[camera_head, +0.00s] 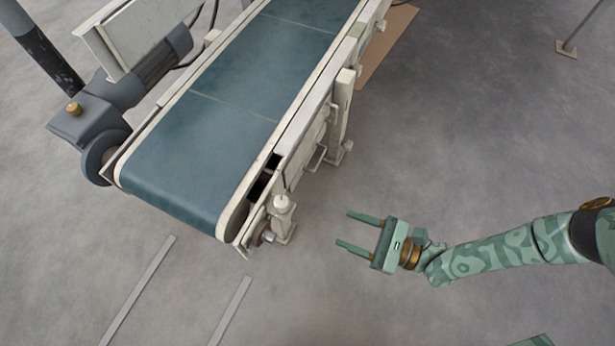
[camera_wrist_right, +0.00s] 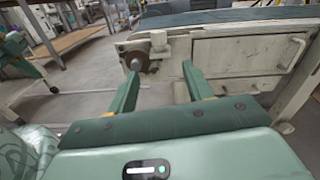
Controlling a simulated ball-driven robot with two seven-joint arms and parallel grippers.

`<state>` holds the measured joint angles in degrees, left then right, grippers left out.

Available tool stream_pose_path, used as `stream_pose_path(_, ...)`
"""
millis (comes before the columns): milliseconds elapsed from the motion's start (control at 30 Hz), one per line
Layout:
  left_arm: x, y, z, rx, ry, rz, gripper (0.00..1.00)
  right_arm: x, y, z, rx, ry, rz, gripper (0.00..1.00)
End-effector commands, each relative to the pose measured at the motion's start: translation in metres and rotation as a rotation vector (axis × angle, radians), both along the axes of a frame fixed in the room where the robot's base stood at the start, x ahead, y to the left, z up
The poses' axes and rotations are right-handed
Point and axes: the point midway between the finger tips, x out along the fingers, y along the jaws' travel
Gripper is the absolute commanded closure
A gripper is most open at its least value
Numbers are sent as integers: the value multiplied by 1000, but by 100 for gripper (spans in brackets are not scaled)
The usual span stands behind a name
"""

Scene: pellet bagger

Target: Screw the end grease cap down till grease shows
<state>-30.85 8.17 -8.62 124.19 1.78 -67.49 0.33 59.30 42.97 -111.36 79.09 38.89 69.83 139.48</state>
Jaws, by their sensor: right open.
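A cream, round-topped cap (camera_head: 281,203) stands upright on the bearing block at the near right corner of the conveyor; I take it for the end grease cap. In the right wrist view the cap (camera_wrist_right: 158,40) shows beyond and between my fingers. No grease can be made out on it. Below it a metal shaft end (camera_head: 267,237) sticks out of a rusty brown disc (camera_wrist_right: 145,62). My right gripper (camera_head: 345,229) is open and empty, to the right of the cap and apart from it, its fingers pointing left. My left gripper is not in view.
The blue belt conveyor (camera_head: 205,130) fills the upper middle, with a cream side frame and legs on its right. A grey motor drive (camera_head: 100,115) with a brass fitting (camera_head: 73,108) sits on its left. The grey floor (camera_head: 430,150) around my right arm is clear.

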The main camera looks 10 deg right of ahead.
Motion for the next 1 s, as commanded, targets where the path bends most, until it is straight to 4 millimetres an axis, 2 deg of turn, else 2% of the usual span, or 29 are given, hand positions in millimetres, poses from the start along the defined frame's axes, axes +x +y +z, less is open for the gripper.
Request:
stream_pose_path(100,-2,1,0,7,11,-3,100,2,3,1,51,73,5,50)
stream_pose_path(267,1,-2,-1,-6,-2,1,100,8,13,0,71,101,6,50)
stream_pose_path(367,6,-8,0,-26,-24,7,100,19,29,-1,73,100,6,50)
stream_pose_path(700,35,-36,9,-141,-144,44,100,66,101,-3,72,100,6,50)
stream_pose_path(833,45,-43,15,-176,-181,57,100,79,121,-2,70,99,5,50)
stream_pose_path(1000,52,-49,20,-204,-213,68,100,90,136,-1,69,99,4,50)
